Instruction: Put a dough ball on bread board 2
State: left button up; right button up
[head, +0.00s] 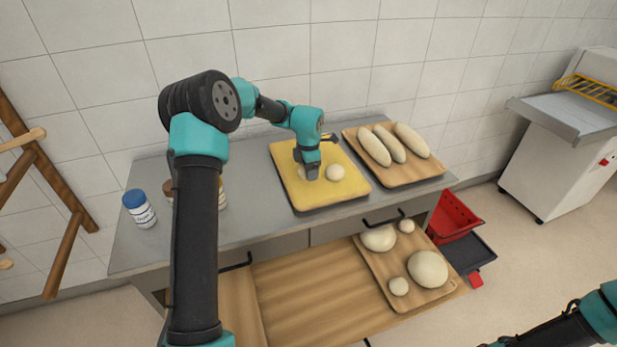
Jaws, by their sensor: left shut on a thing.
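My left gripper (311,175) is shut on a pale dough ball (302,173), mostly hidden behind the fingers, low over the yellow board (330,197). I cannot tell whether that ball touches the board. Another dough ball (335,172) rests on the yellow board just right of the gripper. A wooden board (408,179) on the counter's right holds three long loaves (389,144). A lower wooden board (396,267) on the pulled-out surface holds several dough pieces of mixed size. No board number is readable. My right gripper is out of view; only part of that arm shows.
A blue-capped jar (139,208) stands on the grey counter (265,219) at left. Other small containers are partly hidden by my left arm. The pulled-out wooden surface (310,290) is bare at left. A red bin (455,215) is right of the counter.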

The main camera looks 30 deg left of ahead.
pick_arm(q)
jog(key=shift+f, duration=1.75)
jog(key=shift+f, duration=0.1)
jog(key=o, duration=0.9)
notch_tip(320, 180, up, 12)
jog(key=shift+r, duration=0.1)
